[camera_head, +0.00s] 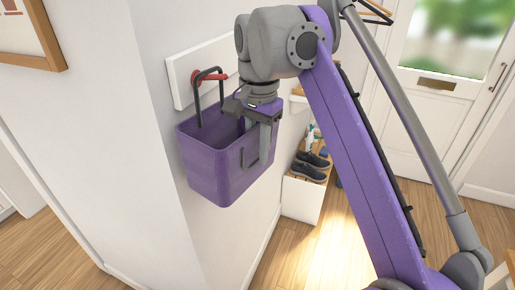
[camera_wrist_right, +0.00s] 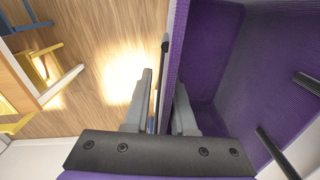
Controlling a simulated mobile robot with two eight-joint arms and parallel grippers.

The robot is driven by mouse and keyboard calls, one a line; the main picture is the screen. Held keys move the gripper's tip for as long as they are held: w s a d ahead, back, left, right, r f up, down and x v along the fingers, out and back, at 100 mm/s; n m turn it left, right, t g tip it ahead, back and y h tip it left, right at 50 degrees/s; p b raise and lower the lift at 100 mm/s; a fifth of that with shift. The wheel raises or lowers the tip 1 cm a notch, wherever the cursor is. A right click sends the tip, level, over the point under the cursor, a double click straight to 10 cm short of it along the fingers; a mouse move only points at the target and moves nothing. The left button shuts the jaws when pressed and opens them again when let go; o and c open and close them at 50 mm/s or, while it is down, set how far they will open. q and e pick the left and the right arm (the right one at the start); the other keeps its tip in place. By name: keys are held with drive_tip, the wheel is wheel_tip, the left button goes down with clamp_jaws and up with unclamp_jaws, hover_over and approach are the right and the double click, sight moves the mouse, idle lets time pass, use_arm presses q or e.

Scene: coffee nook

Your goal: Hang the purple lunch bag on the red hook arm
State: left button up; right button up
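The purple lunch bag (camera_head: 212,165) is an open-topped box with dark handles, against the wall at the white hook board (camera_head: 181,73). Its raised handle (camera_head: 198,97) loops up around the red hook arm (camera_head: 217,77); exact contact is hard to tell. The other handle hangs down on the near right side. My right gripper (camera_head: 258,140) is at the bag's right rim. In the wrist view, its fingers (camera_wrist_right: 162,105) straddle the bag's wall (camera_wrist_right: 176,50), one inside and one outside, with a gap beside the outer finger. My left gripper is out of view.
A white shelf unit (camera_head: 301,199) with dark shoes (camera_head: 309,164) stands beyond the bag. A framed picture (camera_head: 38,62) hangs on the left wall. A white door (camera_head: 437,90) is at the back right. The wooden floor below is mostly open.

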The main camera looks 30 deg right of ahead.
drive_tip(key=shift+o, duration=1.1)
